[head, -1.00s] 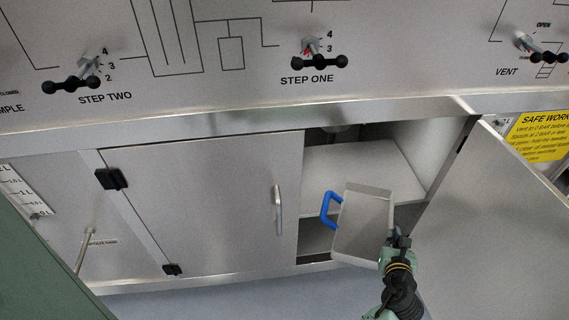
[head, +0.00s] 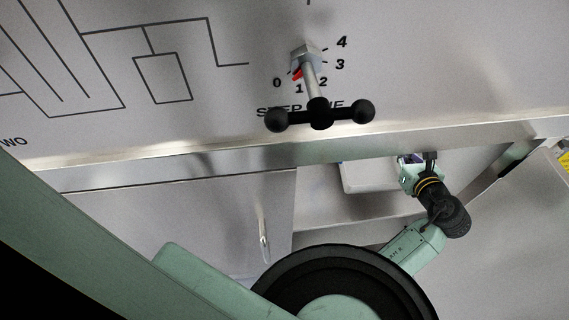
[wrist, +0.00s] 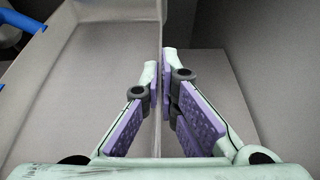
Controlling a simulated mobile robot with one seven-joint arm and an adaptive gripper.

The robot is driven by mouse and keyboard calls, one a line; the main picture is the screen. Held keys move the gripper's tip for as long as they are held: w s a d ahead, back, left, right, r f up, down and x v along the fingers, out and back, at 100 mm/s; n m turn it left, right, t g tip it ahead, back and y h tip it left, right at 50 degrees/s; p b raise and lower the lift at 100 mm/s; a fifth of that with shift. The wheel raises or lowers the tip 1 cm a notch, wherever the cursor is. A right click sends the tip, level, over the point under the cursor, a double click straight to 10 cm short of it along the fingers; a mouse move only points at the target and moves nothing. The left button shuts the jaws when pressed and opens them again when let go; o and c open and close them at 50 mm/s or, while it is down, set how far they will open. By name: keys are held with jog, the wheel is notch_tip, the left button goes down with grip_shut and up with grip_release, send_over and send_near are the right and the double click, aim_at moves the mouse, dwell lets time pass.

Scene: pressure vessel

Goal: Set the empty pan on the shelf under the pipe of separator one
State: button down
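The pan (head: 368,178) is a grey metal tray with a blue handle. It is inside the open cupboard, over the light shelf (head: 325,208); I cannot tell whether it touches the shelf. In the wrist view the pan (wrist: 95,85) fills the left side, looks empty, and its blue handle (wrist: 20,17) shows at the upper left. My gripper (head: 412,160) is at the pan's right side. In the wrist view my gripper (wrist: 160,72) has its purple-padded fingers closed on the pan's side wall. The pipe is hidden behind the panel's lower edge.
The STEP ONE valve handle (head: 319,113) sticks out of the panel above the opening. The closed left door (head: 180,220) has an upright handle. The open right door (head: 520,235) stands to the right of my arm. A metal ledge (head: 230,158) runs along the opening's top.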

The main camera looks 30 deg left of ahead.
aim_at(391, 171)
jog(key=shift+n+y, duration=0.4)
notch_tip(391, 171, down, 9)
jog(key=shift+d+r+p, duration=0.1)
jog(key=shift+p, duration=0.4)
jog(key=shift+f, duration=0.25)
jog(key=c, duration=1.8)
grip_release()
jog(key=shift+s, duration=0.1)
jog(key=shift+r, duration=0.2)
jog(key=b+v, duration=0.2)
jog(key=v, duration=1)
jog(key=shift+r, duration=0.2)
